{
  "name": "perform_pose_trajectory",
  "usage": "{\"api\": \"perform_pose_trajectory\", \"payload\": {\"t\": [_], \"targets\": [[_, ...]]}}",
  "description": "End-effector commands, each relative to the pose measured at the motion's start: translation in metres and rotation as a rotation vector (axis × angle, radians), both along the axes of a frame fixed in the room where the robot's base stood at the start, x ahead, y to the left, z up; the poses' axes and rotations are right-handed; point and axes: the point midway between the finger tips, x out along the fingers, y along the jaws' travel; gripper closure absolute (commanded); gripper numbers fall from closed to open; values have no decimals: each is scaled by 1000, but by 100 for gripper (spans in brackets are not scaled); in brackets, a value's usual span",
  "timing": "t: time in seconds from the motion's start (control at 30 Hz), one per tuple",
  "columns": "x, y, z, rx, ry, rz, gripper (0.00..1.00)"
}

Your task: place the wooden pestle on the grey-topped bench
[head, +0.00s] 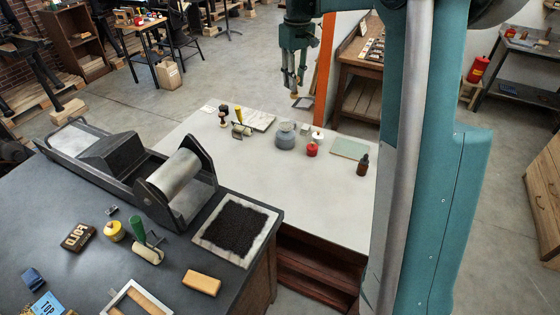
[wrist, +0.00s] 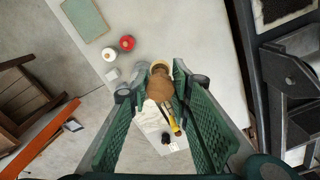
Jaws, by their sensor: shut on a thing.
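The wooden pestle (wrist: 160,84) is between my fingertips in the wrist view, its rounded brown end toward the camera. My gripper (head: 294,80) is shut on it, in the air above the far side of the pale grey-topped bench (head: 215,160). The wrist view shows my gripper (wrist: 160,88) from behind, with the pale bench top (wrist: 195,35) below. A grey mortar (head: 285,136) stands on that bench, largely hidden by a finger in the wrist view.
The pale bench also bears a red pot (head: 312,150), a dark bottle (head: 363,165), a green pad (head: 349,148) and a yellow-handled roller (head: 241,123). Its near middle is clear. A dark-topped bench (head: 75,275) with a roller press (head: 175,185) stands at the left.

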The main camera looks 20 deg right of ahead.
Motion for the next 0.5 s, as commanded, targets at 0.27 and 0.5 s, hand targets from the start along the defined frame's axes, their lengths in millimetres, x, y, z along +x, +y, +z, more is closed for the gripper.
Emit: {"api": "perform_pose_trajectory", "payload": {"t": [0.27, 0.5], "targets": [[-20, -85, -1, 0, 0, -105, 93], [-44, -154, -1, 0, 0, -191, 93]]}}
